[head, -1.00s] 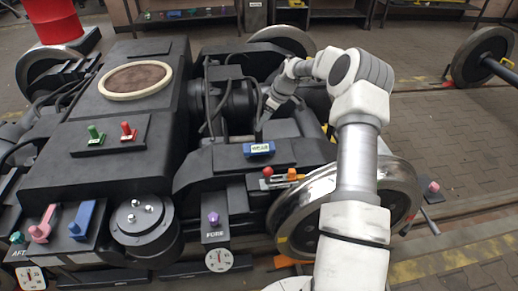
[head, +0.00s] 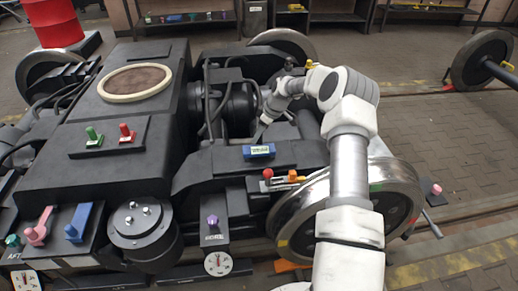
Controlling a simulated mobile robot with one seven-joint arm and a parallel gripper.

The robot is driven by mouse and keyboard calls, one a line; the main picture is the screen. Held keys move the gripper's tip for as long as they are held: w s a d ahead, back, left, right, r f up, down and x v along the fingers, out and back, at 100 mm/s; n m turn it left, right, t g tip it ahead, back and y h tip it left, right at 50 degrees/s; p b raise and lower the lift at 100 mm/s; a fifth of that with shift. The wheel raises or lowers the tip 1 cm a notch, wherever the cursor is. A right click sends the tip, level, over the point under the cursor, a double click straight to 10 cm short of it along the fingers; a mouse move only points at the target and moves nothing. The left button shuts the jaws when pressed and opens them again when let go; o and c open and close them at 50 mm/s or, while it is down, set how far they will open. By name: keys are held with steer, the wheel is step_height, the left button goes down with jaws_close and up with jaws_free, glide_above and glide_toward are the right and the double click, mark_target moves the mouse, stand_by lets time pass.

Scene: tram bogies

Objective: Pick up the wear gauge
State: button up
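A small blue block with a pale label (head: 259,151) lies on the dark flat ledge of the bogie frame, near the middle of the head view; it looks like the wear gauge, but its lettering is too small to read surely. My gripper (head: 264,122) is above and behind the block, slightly to its right in the picture, and apart from it. Its fingers point down near the dark motor housing and are too small and dark to show their gap. The block is fully visible.
A red knob (head: 268,173) and an orange handle (head: 293,176) stand just in front of the ledge. A purple knob (head: 213,220) sits above a dial. Green (head: 94,137) and red (head: 127,133) levers are on the left cover. A steel wheel (head: 392,200) stands right.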

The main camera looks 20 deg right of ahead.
jaws_close()
stand_by(1.1)
